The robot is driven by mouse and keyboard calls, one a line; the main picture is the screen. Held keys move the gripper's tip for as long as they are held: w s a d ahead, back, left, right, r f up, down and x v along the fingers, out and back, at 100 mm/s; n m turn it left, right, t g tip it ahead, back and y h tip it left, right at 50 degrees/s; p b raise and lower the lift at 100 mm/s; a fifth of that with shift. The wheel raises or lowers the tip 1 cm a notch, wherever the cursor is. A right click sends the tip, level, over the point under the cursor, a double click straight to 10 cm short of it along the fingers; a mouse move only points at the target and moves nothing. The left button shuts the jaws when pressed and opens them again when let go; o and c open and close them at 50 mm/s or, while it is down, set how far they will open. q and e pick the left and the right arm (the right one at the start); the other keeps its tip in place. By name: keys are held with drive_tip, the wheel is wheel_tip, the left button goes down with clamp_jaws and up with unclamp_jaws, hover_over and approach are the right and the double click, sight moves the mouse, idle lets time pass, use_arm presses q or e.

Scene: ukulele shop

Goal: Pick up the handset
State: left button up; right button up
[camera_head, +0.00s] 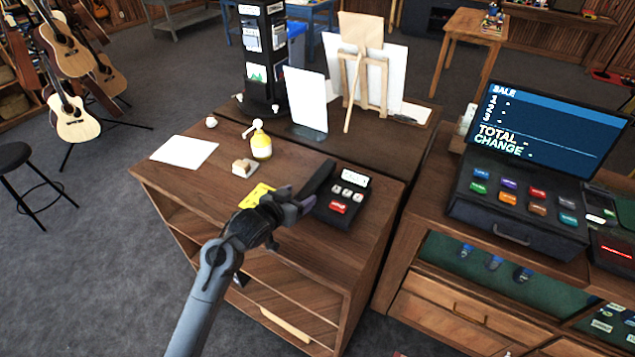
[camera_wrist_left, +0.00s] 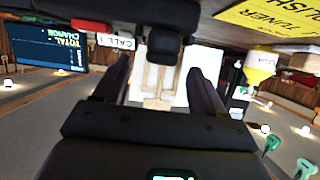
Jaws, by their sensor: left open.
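The black desk phone (camera_head: 345,200) sits on the wooden counter, with a small screen, grey keys and a red button. Its dark handset (camera_head: 318,180) lies along the phone's left side. My left gripper (camera_head: 300,198) is open and close beside the handset on its left. In the left wrist view, which is upside down, the open fingers (camera_wrist_left: 160,85) spread below a dark block that looks like the handset's end (camera_wrist_left: 164,46). I cannot tell whether they touch it. My arm hides part of the counter's front edge. My right gripper is not in view.
A yellow packet (camera_head: 257,195) lies just left of my gripper. A yellow bottle (camera_head: 261,145), a small block and a white sheet (camera_head: 184,151) are farther left. A cash register (camera_head: 520,190) stands on the right counter. A small easel (camera_head: 362,75) stands behind.

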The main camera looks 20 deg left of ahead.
sight(308, 189)
use_arm(q)
drive_tip(key=shift+x, duration=3.45)
drive_tip(key=c, duration=0.9)
drive_tip(key=shift+r, duration=0.1)
drive_tip(key=shift+c, duration=1.3)
drive_tip(key=shift+r, duration=0.15)
